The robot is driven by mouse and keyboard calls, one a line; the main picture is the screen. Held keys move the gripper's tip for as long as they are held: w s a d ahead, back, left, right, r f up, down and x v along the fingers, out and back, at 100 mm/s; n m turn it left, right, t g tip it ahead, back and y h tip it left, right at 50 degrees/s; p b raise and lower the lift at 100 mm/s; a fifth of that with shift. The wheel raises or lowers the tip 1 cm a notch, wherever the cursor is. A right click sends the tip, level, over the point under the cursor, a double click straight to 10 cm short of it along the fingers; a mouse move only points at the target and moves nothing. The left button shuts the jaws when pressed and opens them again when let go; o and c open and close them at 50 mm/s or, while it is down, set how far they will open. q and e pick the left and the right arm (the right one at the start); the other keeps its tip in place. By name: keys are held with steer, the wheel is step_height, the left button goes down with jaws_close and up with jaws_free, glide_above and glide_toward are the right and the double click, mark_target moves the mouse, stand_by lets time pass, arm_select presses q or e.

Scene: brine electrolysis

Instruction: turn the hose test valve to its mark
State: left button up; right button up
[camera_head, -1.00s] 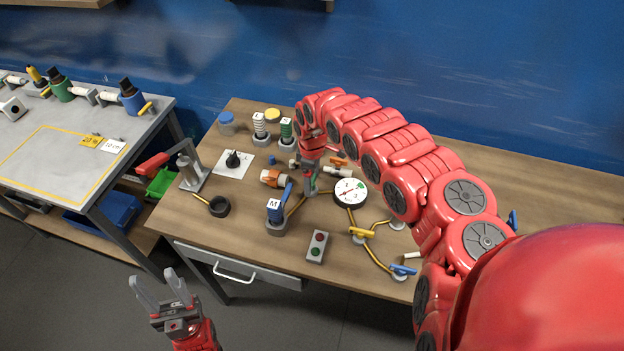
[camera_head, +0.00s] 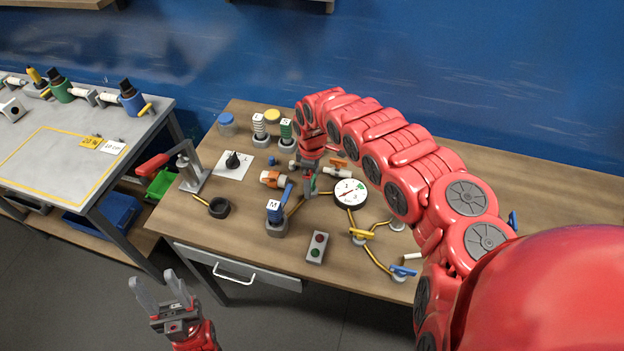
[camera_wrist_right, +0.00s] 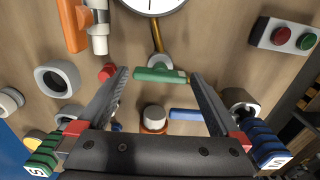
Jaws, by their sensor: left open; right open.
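A valve with a green handle (camera_wrist_right: 160,75) sits in the middle of the right wrist view, at the end of a brass pipe below the round gauge (camera_wrist_right: 152,4). No label shows to tell whether this is the hose test valve. My right gripper (camera_wrist_right: 159,76) is open, with one fingertip near each end of the green handle. A thin gap shows beside it, and contact is unclear. In the head view my right gripper (camera_head: 311,178) points down at the bench and partly hides this valve. My left gripper (camera_head: 158,286) is open and empty, in front of the bench.
A yellow-handled valve (camera_head: 361,234) and a blue-handled valve (camera_head: 403,271) stand to the right. The bench's (camera_head: 540,190) right side is mostly clear.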

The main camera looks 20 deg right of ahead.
step_height(320, 180, up, 17)
steer(key=b, duration=0.4)
steer(key=shift+s, duration=0.1)
stand_by(0.4)
